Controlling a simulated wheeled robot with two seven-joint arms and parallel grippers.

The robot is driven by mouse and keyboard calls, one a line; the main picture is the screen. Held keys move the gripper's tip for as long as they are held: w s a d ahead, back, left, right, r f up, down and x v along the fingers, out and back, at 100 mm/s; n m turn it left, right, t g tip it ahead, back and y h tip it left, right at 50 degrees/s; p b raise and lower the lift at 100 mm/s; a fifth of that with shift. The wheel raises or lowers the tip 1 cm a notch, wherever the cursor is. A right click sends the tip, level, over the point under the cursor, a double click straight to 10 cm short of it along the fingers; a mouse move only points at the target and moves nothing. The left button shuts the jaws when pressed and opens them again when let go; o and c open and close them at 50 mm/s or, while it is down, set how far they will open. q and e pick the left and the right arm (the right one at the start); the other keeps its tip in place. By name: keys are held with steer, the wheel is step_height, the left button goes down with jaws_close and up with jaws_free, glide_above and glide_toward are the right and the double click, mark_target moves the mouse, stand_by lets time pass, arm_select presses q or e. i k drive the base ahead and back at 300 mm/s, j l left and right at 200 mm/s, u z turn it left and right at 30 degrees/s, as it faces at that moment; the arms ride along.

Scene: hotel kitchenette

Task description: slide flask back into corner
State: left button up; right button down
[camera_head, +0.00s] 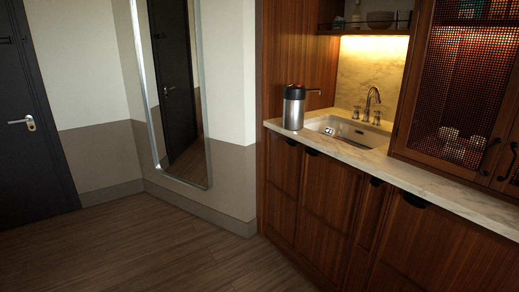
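The flask (294,108), a steel cylinder with a black top and a thin spout or handle pointing right, stands upright on the left end of the marble counter (365,160). It is left of the sink, near the counter's front left edge. The corner behind it is formed by the wooden side panel (290,50) and the back wall; the flask hides part of it. Neither of my grippers shows in the head view.
The sink (345,131) with a tap (372,100) lies right of the flask. A mesh-door cabinet (462,85) stands on the counter's right. A shelf (365,30) hangs above. The wooden floor (150,245) before the lower cabinets is clear. A mirror (178,90) leans at left.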

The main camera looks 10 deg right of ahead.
mark_target(294, 97)
steer(key=i, duration=2.15)
